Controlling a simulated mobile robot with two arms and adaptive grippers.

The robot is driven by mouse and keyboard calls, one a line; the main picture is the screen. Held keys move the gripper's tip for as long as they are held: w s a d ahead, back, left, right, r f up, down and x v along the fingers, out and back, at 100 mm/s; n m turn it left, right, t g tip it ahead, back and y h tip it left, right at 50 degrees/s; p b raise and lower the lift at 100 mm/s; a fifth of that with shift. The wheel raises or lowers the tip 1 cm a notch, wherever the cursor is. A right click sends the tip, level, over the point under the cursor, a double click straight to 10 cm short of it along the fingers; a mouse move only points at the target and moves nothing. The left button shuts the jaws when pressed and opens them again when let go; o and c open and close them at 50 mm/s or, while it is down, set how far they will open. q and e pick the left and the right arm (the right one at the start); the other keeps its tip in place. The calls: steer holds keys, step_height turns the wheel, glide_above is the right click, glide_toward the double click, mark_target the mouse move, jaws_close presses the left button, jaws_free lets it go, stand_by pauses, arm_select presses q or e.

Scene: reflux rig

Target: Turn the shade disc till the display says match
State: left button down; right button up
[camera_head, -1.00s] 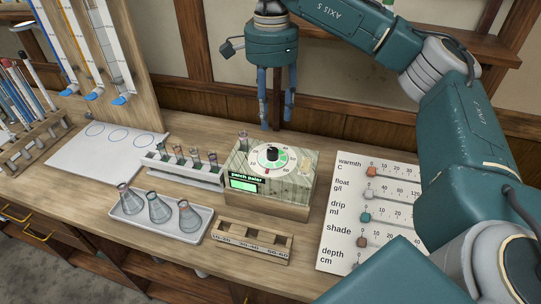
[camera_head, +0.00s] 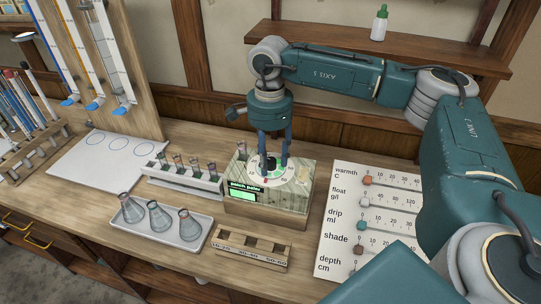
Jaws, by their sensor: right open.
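The shade disc (camera_head: 290,172), a pale dial with green segments and a dark knob, lies on top of the box-shaped meter (camera_head: 285,202). My right gripper (camera_head: 273,163) points down over the disc, its fingers open on either side of the knob, which they partly hide. I cannot tell whether the fingers touch the knob. The green display (camera_head: 243,195) on the meter's front is lit; its label above is dark and its text is too small to read surely. My left gripper is not in view.
A rack of vials (camera_head: 184,180) and a tray (camera_head: 188,236) with three flasks stand left of the meter. A wooden block rack (camera_head: 250,251) lies in front. A slider board (camera_head: 345,222) is at the right. A shelf (camera_head: 400,48) runs above my arm.

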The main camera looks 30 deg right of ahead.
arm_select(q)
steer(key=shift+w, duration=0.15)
arm_select(e)
steer(key=shift+c, duration=0.3)
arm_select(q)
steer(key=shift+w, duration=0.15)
arm_select(e)
jaws_close()
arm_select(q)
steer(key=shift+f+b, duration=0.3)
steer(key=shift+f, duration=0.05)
arm_select(e)
steer(key=shift+m, duration=0.5)
steer(key=shift+f+m+b, duration=0.1)
steer(key=shift+m+b, duration=0.3)
steer(key=shift+m, duration=0.2)
steer(key=m+b, duration=0.1)
steer(key=m, duration=0.1)
steer(key=shift+w+m, duration=0.1)
steer(key=shift+m, duration=0.2)
arm_select(q)
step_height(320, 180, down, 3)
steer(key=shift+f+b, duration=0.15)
steer(key=shift+b, duration=0.6)
arm_select(e)
steer(key=m, duration=0.4)
steer(key=shift+r+m, duration=0.2)
steer(key=shift+m, duration=0.2)
steer(key=shift+d+m, duration=0.1)
steer(key=shift+m, duration=0.2)
